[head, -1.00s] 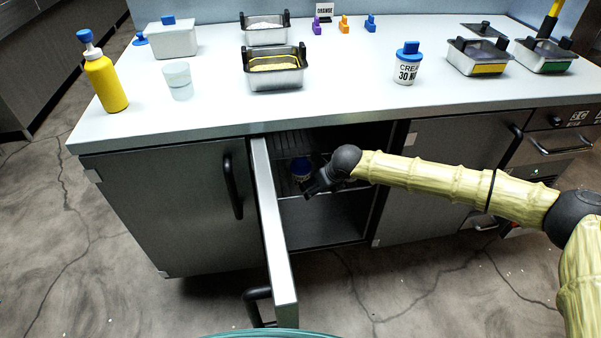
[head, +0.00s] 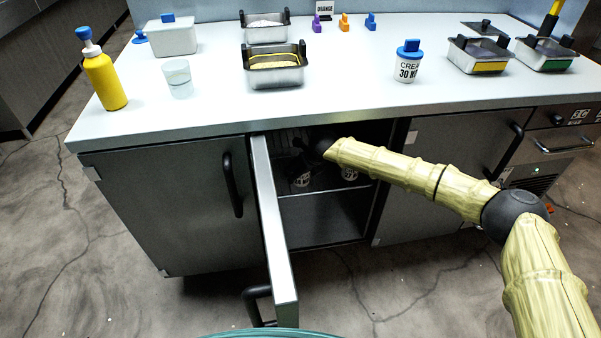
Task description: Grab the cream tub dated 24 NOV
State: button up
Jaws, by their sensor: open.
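A white cream tub with a blue lid (head: 408,62) stands on the counter, its label reading "CREA" and "30 N", cut off at the edge. Inside the open cabinet, a pale tub (head: 302,181) stands on the shelf at the left and another pale tub (head: 350,174) stands to the right under my arm. Their dates are too small and dark to read. My gripper (head: 297,168) is inside the cabinet, dark against shadow, open, at the left tub and covering its upper part. I cannot tell whether it touches that tub.
The open cabinet door (head: 272,225) juts forward just left of my gripper. The counter (head: 225,113) overhangs the opening. A yellow bottle (head: 105,80), a clear cup (head: 178,78) and metal pans (head: 275,75) stand on top. The lower cabinet space looks empty.

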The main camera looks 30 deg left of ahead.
jog(key=shift+x, duration=1.15)
jog(key=shift+r, duration=0.1)
jog(key=shift+c, duration=0.4)
jog(key=c, duration=1.2)
jog(key=shift+c, duration=0.2)
jog(key=shift+r, duration=0.1)
